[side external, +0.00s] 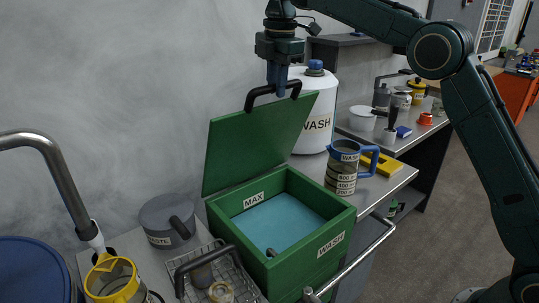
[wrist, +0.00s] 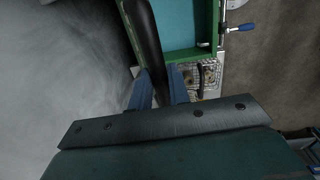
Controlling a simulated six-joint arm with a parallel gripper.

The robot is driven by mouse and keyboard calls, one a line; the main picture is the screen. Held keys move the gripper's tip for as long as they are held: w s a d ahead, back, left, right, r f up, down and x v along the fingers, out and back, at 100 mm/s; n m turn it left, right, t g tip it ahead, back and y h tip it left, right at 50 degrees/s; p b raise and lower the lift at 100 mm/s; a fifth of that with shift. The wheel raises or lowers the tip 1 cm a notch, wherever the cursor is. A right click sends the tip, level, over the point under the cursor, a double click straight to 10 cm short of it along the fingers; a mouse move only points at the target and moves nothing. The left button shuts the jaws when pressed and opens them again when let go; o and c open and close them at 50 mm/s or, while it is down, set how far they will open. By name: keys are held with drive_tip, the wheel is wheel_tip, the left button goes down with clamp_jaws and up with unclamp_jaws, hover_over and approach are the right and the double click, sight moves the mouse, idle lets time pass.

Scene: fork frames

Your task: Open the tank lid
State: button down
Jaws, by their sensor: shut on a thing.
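The green tank (side external: 330,212) stands on the bench, with pale blue liquid (side external: 285,218) inside and MAX and WASH labels. Its green lid (side external: 255,140) stands raised and tilted up at the back left side, so the inside is exposed. A black bar handle (side external: 258,95) sits at the lid's top edge. My gripper (side external: 281,90) is shut on this handle from above. In the wrist view, the blue fingers of my gripper (wrist: 160,80) are on both sides of the dark handle (wrist: 144,35), and the blue liquid (wrist: 180,22) shows beyond.
A white WASH bottle (side external: 316,112) stands behind the lid, and a blue-handled jug (side external: 342,168) right of the tank. A grey WASTE pot (side external: 167,222), a wire rack (side external: 238,272) and a yellow-rimmed jug (side external: 113,280) are at left. The grey wall is close behind the lid.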

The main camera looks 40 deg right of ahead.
drive_tip(key=shift+w+a+f, duration=0.1)
drive_tip(key=shift+w+f, duration=0.05)
drive_tip(key=shift+w, duration=0.9)
drive_tip(key=c, duration=1.5)
unclamp_jaws()
drive_tip(key=shift+c, duration=0.2)
drive_tip(key=shift+o, duration=1.1)
drive_tip(key=shift+r, duration=0.2)
drive_tip(key=shift+s, duration=0.25)
